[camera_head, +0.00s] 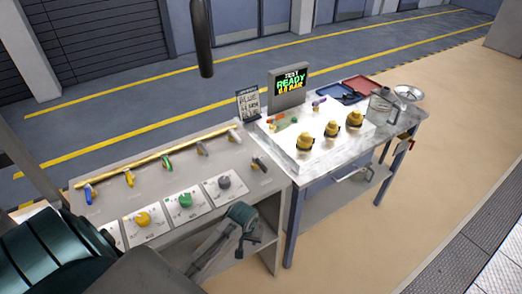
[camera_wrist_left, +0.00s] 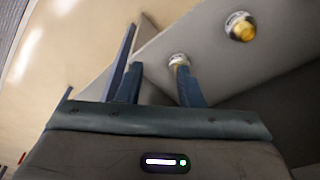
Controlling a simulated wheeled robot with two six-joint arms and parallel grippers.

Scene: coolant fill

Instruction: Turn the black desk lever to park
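The black lever (camera_head: 259,163) sits near the right end of the grey control desk (camera_head: 185,172) in the head view, tilted in its mount. My left gripper (camera_head: 247,244) is in front of the desk's right part, below the desktop, apart from the lever. In the left wrist view my left gripper (camera_wrist_left: 155,48) has its two fingers apart with nothing clearly held between them. Two white-and-gold round fittings (camera_wrist_left: 240,27) show beyond the fingers there; I cannot tell which desk parts they are. My right gripper is not in view.
A yellow rail with blue, yellow, green and grey levers runs along the desk's back. A bench (camera_head: 400,128) with yellow-topped fittings, a READY screen (camera_head: 291,82) and a jug adjoins on the right.

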